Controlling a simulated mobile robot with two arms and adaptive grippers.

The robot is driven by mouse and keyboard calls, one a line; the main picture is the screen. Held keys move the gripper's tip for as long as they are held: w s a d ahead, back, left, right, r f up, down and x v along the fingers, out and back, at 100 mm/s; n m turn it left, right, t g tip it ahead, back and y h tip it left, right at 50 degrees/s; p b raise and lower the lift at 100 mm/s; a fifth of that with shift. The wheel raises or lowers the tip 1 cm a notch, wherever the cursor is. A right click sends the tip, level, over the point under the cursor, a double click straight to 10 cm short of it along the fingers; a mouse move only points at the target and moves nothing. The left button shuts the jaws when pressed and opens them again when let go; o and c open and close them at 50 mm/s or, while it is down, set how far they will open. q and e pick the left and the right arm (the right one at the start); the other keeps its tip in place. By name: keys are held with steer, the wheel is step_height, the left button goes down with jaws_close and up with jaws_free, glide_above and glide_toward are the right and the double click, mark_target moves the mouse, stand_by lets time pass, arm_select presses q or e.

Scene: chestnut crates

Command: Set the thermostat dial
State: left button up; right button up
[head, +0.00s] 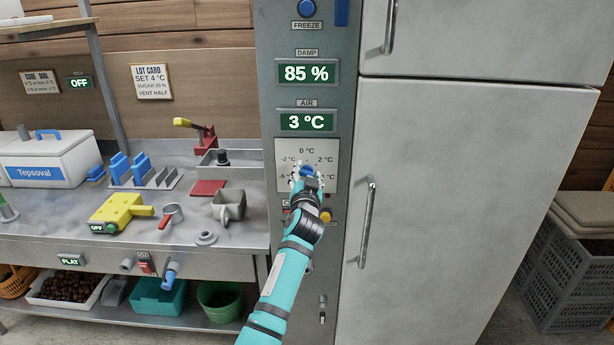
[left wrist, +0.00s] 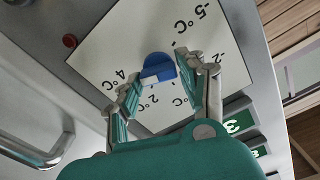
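The thermostat dial is a blue knob (left wrist: 158,68) on a white plate (left wrist: 100,50) marked from -5 °C to 4 °C. In the head view the dial (head: 306,170) is partly hidden by my left gripper (head: 307,178). In the left wrist view my left gripper (left wrist: 160,75) has one finger on each side of the knob, close against it; it looks shut on the knob. The knob's pale mark faces between 2 °C and 4 °C. The AIR display (head: 306,122) reads 3 °C. The lot card (head: 152,82) says SET 4 °C. My right gripper is not in view.
The DAMP display (head: 306,73) reads 85 %. A red button (left wrist: 69,41) sits beside the plate. A large fridge door with a handle (head: 367,222) is right of the panel. A steel counter with a mug (head: 229,206) and a yellow device (head: 118,212) is on the left.

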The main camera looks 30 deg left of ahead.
arm_select(q)
steer(key=shift+o, duration=1.4)
steer(key=v, duration=1.2)
